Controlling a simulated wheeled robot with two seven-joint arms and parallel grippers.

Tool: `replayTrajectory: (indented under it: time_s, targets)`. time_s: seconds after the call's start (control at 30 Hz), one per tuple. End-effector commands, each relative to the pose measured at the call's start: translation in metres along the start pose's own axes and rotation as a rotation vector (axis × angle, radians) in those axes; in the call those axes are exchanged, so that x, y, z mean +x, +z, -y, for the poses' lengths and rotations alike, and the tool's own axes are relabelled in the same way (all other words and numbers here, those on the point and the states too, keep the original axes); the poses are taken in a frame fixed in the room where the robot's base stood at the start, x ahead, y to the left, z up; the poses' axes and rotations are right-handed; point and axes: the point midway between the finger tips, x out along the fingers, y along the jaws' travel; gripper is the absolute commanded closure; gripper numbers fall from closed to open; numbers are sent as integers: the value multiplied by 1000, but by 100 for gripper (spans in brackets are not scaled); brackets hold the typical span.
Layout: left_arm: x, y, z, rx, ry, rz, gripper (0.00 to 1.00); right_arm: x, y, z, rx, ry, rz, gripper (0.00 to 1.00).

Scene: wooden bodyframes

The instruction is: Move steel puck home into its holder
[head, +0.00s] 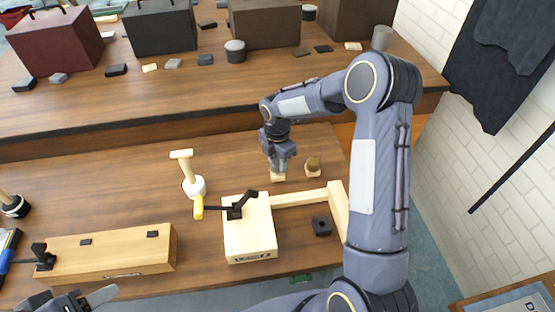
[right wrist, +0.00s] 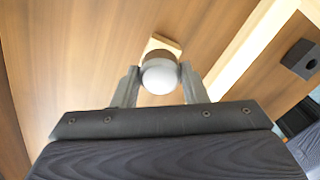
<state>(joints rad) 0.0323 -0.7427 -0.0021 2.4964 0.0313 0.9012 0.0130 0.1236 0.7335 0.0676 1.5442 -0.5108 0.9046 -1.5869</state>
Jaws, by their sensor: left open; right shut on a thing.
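My right gripper (head: 280,158) is shut on a pale grey, round-topped piece (right wrist: 159,77), which looks like the steel puck. It sits between the fingertips (right wrist: 159,88) in the right wrist view, with a brown band beyond it. A small light wooden square (right wrist: 160,44) shows just beyond the puck; in the head view it is a pale block (head: 278,177) right under the gripper. I cannot tell whether the puck touches it. A dark square block with a round hole (head: 321,226) lies to the right. Which piece is the holder is unclear. My left gripper (head: 86,300) is open and empty at bottom left.
A pale wooden frame (head: 300,198) with a black-clamped block (head: 250,238) is in front. Boxes stand on the back shelf.

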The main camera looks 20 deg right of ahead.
Motion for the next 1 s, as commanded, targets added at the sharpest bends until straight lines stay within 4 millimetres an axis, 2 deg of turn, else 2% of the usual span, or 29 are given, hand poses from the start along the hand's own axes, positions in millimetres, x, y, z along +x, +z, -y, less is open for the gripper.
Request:
replayTrajectory:
  time_s: [0.77, 0.8, 1.0]
  targets:
    - [12, 6, 6, 0, 0, 0, 47, 20, 0, 0, 0, 0, 0, 88]
    - [12, 6, 5, 0, 0, 0, 47, 19, 0, 0, 0, 1, 0, 58]
    - [11, 6, 5, 0, 0, 0, 47, 19, 0, 0, 0, 0, 0, 35]
